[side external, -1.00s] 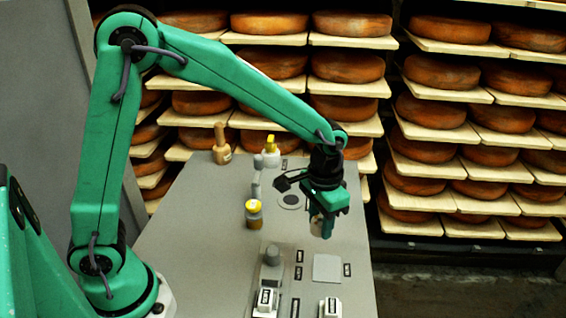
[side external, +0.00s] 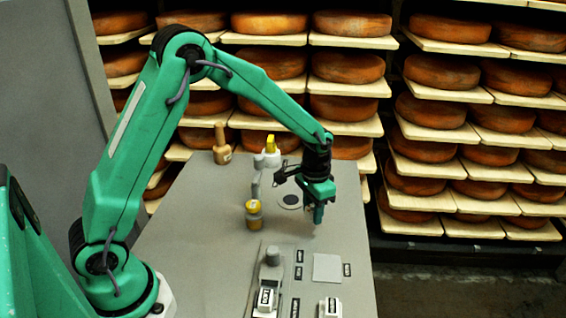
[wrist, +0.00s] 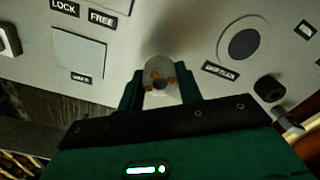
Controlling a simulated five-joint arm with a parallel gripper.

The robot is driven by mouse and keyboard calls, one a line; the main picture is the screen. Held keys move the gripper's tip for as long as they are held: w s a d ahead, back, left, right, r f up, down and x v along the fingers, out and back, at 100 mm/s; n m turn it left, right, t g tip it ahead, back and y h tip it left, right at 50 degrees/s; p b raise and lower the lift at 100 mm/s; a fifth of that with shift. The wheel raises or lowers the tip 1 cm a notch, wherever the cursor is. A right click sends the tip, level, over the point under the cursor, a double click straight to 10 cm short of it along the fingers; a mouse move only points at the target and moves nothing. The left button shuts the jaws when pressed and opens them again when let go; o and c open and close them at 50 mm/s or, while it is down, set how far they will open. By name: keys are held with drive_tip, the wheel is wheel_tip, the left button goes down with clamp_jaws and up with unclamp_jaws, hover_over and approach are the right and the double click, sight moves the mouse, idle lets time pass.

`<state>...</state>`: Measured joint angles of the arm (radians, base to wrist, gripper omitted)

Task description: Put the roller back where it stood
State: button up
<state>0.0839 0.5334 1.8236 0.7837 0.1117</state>
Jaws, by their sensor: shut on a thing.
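The roller (wrist: 158,72) is a pale cylinder with orange spots on its end, held between my two green jaws in the wrist view. My gripper (wrist: 160,88) is shut on it. In the side view my gripper (side external: 318,213) points down over the grey table, right of and a little nearer than a dark round disc (side external: 290,199); the roller is mostly hidden by the jaw there. In the wrist view the disc (wrist: 244,43) lies right of the roller, and a pale square pad (wrist: 80,52) lies left of it. I cannot tell the exact gap below the roller.
A yellow-topped jar (side external: 254,214) stands left of my gripper beside a grey jointed piece. A wooden-handled tool (side external: 221,148) and a yellow-nozzled bottle (side external: 270,150) stand at the back. Switches (side external: 266,300) are in front. Cheese shelves (side external: 470,140) rise behind.

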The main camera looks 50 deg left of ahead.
drive_tip(key=shift+f, duration=2)
drive_tip(key=shift+f, duration=0.1)
drive_tip(key=o, duration=1.1)
drive_tip(key=shift+c, duration=0.2)
wheel_tip(320, 180, up, 12)
drive_tip(key=shift+f, duration=0.1)
drive_tip(key=shift+r, duration=0.25)
